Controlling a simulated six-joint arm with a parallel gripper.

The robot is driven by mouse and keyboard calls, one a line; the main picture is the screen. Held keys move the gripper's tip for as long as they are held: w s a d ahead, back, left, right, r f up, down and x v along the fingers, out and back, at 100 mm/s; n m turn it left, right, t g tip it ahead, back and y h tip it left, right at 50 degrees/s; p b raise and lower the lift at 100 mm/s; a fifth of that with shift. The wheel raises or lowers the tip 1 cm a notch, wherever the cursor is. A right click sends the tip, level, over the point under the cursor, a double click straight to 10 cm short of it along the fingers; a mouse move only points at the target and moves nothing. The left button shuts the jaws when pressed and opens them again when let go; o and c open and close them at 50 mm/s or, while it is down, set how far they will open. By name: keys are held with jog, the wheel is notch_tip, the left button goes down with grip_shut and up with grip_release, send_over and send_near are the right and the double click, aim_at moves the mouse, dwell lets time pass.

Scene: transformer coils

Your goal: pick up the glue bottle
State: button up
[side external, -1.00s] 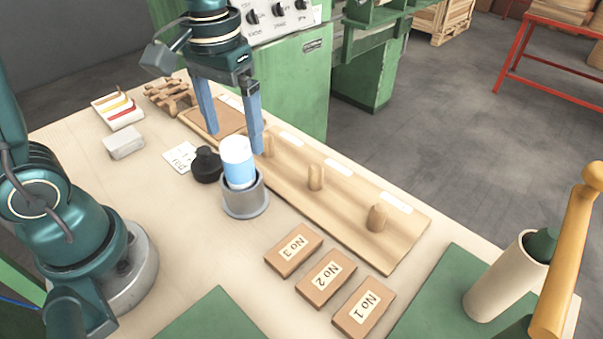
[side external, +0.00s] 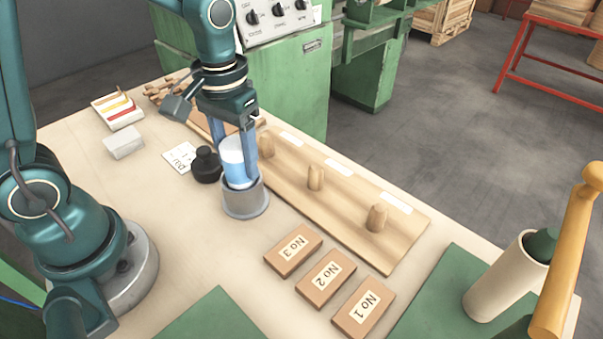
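The glue bottle (side external: 233,160) is a white and light-blue cylinder standing upright in a round grey metal holder (side external: 245,205) on the bench. My gripper (side external: 235,160) points down over it, its two blue fingers on either side of the bottle's body. The right finger passes in front of the bottle's right edge, and the left finger is partly hidden behind it. The fingers sit close against the bottle with no clear gap, so the gripper looks shut on it. The bottle's lower end is hidden inside the holder.
A black pot (side external: 206,166) stands just left of the holder. Behind is a wooden board with upright pegs (side external: 315,178). Labelled blocks (side external: 326,279) lie in front to the right. A pale cylinder (side external: 505,275) stands at the far right.

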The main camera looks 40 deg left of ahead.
aim_at(232, 141)
grip_shut()
jog(key=shift+r, duration=0.5)
jog(key=r, duration=0.3)
jog(key=shift+a+r, duration=0.25)
jog(key=shift+r, duration=0.05)
jog(key=s+a+r, duration=0.4)
jog(key=a+r, duration=0.3)
jog(key=a, duration=0.3)
notch_tip(232, 141, up, 7)
jog(key=shift+s+a, duration=0.15)
jog(key=shift+s, duration=0.05)
